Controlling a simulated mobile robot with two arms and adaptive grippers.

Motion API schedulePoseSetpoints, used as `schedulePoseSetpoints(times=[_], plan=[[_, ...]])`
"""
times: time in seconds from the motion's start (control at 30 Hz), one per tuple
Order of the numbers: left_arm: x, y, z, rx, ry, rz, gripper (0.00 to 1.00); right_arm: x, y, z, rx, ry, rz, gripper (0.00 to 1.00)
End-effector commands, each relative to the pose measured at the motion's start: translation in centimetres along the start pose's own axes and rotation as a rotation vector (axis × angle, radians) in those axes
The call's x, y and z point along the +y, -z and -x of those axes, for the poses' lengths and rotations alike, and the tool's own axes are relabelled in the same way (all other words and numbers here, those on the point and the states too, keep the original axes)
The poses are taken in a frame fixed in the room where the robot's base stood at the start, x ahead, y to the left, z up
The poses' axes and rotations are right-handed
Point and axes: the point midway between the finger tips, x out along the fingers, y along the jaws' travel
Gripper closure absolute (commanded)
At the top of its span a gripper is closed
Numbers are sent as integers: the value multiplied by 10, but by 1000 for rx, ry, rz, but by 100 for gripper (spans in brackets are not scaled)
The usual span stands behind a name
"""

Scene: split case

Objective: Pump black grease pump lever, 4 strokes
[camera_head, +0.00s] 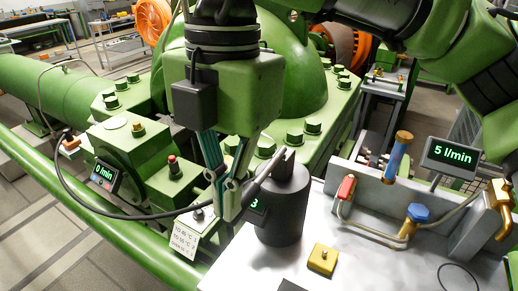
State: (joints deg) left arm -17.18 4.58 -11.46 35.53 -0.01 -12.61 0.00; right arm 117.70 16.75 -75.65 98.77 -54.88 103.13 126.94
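The black grease pump (278,212) is a dark upright cylinder on the grey bench top. A small green display on its left side reads 3. Its grey lever (262,176) slopes from the top of the cylinder down to the left. My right gripper (231,194) points down just left of the pump. Its fingers converge at the lever's lower left end and look shut on it; the fingers partly hide the contact. My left gripper is not in view.
Right of the pump are a yellow block (322,259), a red-handled valve (346,188), a blue knob (418,212) and a display reading 5 l/min (451,157). The green bolted casing (312,139) stands behind. A black hose (120,214) runs at the left.

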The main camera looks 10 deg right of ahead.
Motion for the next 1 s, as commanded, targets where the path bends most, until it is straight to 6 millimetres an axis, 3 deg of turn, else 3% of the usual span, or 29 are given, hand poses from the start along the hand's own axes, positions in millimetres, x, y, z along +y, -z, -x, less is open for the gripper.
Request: schedulePoseSetpoints(times=[0.8, 1.0], plan=[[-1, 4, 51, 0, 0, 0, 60, 1, 1, 70, -1, -2, -1, 100], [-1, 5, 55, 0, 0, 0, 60, 1, 1, 76, -1, -1, 0, 100]])
